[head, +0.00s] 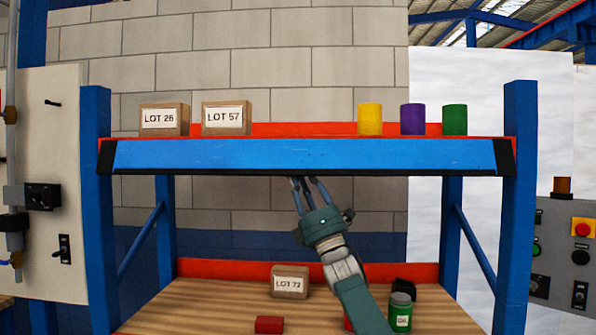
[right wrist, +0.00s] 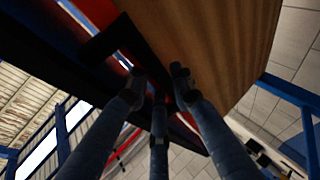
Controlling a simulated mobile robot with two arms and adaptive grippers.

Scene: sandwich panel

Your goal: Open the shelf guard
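The shelf guard (head: 300,155) is a long blue panel with black ends and a black lower edge. It stands upright across the front of the upper shelf, between the two blue posts. My right gripper (head: 306,183) points up just below the guard's lower edge, near its middle; its fingertips are partly hidden there. In the right wrist view its fingers (right wrist: 158,85) are spread with nothing clearly between them, near a black bracket-like edge (right wrist: 105,42) and the shelf's wooden underside (right wrist: 220,45). I cannot tell whether they touch. My left gripper is not in view.
Boxes (head: 226,118) and yellow, purple and green cylinders (head: 412,119) stand on the upper shelf. On the lower wooden shelf (head: 210,300) are a box (head: 290,281), a red block (head: 269,325) and a green jar (head: 400,313) close to my right arm. Blue posts (head: 515,210) flank the opening.

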